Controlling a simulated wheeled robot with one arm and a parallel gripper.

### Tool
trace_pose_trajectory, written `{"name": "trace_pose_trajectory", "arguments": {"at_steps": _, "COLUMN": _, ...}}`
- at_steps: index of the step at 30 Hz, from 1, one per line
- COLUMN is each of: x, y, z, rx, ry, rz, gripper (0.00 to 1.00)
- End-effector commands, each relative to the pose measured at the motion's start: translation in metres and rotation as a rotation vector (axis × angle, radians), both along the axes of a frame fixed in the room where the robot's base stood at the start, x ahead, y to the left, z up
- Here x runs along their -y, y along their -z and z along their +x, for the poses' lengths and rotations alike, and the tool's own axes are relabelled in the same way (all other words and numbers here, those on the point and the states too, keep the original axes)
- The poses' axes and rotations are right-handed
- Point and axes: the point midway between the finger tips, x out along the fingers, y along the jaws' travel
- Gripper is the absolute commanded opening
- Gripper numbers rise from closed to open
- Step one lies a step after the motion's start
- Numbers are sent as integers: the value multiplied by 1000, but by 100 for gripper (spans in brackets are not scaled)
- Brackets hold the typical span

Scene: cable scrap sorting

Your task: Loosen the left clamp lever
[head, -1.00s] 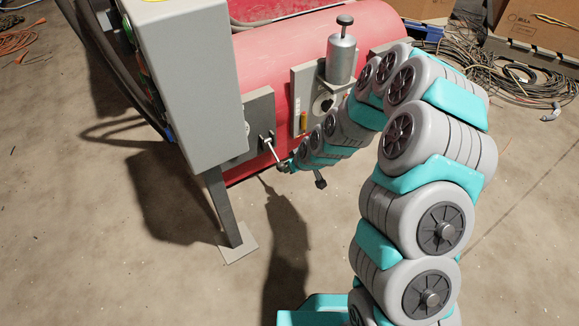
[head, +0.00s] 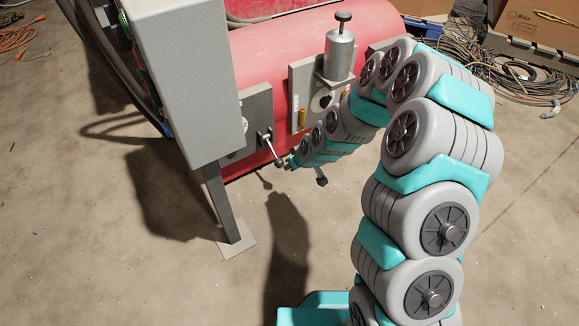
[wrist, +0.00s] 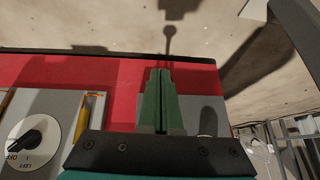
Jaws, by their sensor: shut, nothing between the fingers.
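The left clamp lever (head: 273,151) is a short metal rod on a grey plate at the red drum's lower front. It slants down and to the right in the head view. My gripper (wrist: 161,73) has green fingers closed together, with nothing between them. In the head view its tip (head: 287,161) is just right of the lever's lower end. I cannot tell whether they touch. In the wrist view a thin dark rod-like shape lies beyond the fingertips; I cannot tell whether it is the lever or a shadow.
The red drum (head: 270,62) has a grey panel with a dial (wrist: 30,143) and a yellow-orange piece (wrist: 82,122). A grey cabinet (head: 185,80) on a post stands left. A black-ended lever (head: 322,181) hangs right of my gripper. The floor in front is clear.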

Motion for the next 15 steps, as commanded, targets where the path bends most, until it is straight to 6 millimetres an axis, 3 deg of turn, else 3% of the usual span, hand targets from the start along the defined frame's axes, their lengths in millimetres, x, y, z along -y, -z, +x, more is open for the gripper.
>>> {"name": "trace_pose_trajectory", "arguments": {"at_steps": 3, "x": 4, "y": -20, "z": -7, "rx": 0, "ry": 1, "rz": -1, "gripper": 0}}
{"name": "trace_pose_trajectory", "arguments": {"at_steps": 15, "x": 51, "y": -46, "z": -65, "rx": -1, "ry": 3, "rz": 1, "gripper": 0}}
